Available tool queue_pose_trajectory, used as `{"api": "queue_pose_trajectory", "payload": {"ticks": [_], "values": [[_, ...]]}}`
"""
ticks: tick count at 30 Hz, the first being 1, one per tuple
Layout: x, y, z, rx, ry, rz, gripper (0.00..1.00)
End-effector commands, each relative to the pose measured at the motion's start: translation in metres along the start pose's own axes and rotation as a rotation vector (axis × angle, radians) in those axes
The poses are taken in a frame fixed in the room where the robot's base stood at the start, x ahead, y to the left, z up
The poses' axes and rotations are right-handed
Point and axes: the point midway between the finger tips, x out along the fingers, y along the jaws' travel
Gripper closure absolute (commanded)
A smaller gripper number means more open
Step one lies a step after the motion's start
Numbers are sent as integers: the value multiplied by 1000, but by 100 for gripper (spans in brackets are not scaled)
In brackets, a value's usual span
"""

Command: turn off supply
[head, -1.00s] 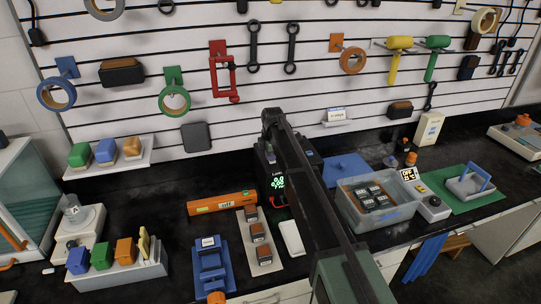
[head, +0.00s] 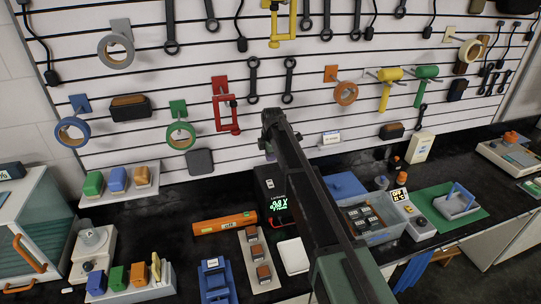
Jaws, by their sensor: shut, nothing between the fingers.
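The supply is a black box (head: 267,183) on the dark bench near the middle, with a lit green display (head: 279,205) on its front. The digits are too small to read surely. A red lead shows at its lower front. My arm crosses in front of its right side and hides part of it. My gripper (head: 271,153) is at the far end of the arm, shut and empty, and appears just above the top of the supply. I cannot tell whether it touches the box. No switch on the supply can be made out.
An orange level (head: 224,223) lies left of the supply. A tray with several brown blocks (head: 249,238) and a white pad (head: 293,256) lie in front. A clear bin (head: 382,236) stands to the right. Tools hang on the wall behind.

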Motion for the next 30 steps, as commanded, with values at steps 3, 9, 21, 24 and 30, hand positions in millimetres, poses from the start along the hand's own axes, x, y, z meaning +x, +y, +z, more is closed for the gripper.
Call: {"api": "queue_pose_trajectory", "payload": {"ticks": [3, 9, 21, 24, 30], "values": [[1, 0, 0, 0, 0, 0, 100], [1, 16, 5, 0, 0, 1, 100], [27, 14, 5, 0, 0, 1, 100], [48, 14, 5, 0, 0, 1, 100], [94, 14, 5, 0, 0, 1, 100]]}}
